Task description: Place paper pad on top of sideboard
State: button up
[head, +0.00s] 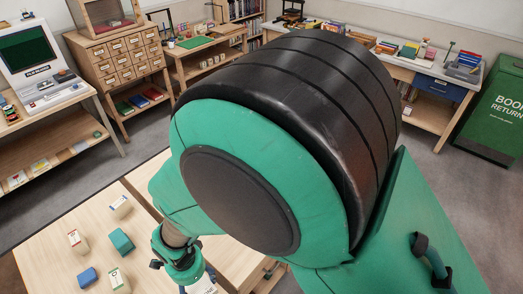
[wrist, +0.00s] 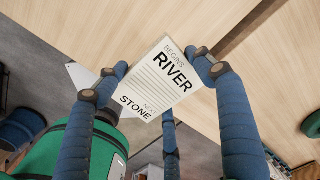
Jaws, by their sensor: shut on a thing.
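The paper pad (wrist: 158,85) is white, printed with "BEGINS RIVER" and "NEXT STONE" between ruled lines. In the wrist view my gripper (wrist: 152,77) is shut on it, with blue fingers at its left and right edges and another finger below. The pad is tilted in the picture. In the head view my gripper (head: 183,268) is at the bottom, and only a white corner of the pad (head: 204,285) shows. A pale wooden top (head: 45,262) lies beside my gripper; I cannot tell whether it is the sideboard.
The wooden top bears several small boxes, including a teal one (head: 121,241) and a blue one (head: 87,277). A drawer cabinet (head: 120,62), a computer desk (head: 80,110) and a green book return bin (head: 495,115) stand farther off. My arm hides the middle of the head view.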

jog(key=w+r+p, duration=0.2)
jog(key=w+p, duration=0.3)
jog(key=w, duration=1.4)
jog(key=shift+n, duration=0.7)
jog(key=w+d+p, duration=0.1)
jog(key=w+d, duration=0.2)
jog(key=w, duration=0.2)
jog(key=w+d+f+p, duration=0.1)
jog(key=w+d+p, duration=0.1)
jog(key=w, duration=0.4)
jog(key=w+d+f+p, duration=0.1)
jog(key=w+d, duration=0.2)
jog(key=w, duration=0.3)
jog(key=shift+w+d, duration=0.2)
jog(key=shift+d, duration=0.15)
jog(key=shift+w+d+f+p, duration=0.15)
jog(key=shift+w+d+p, duration=0.15)
jog(key=shift+w+d, duration=0.15)
jog(key=shift+w+a, duration=0.1)
jog(key=shift+a, duration=0.05)
jog(key=w+a, duration=0.2)
jog(key=w, duration=0.2)
jog(key=w+a+f, duration=0.1)
jog(key=w, duration=0.4)
jog(key=w+a, duration=0.2)
jog(key=w, duration=0.3)
jog(key=shift+a+f, duration=0.2)
jog(key=shift+a, duration=0.15)
jog(key=shift+w, duration=0.1)
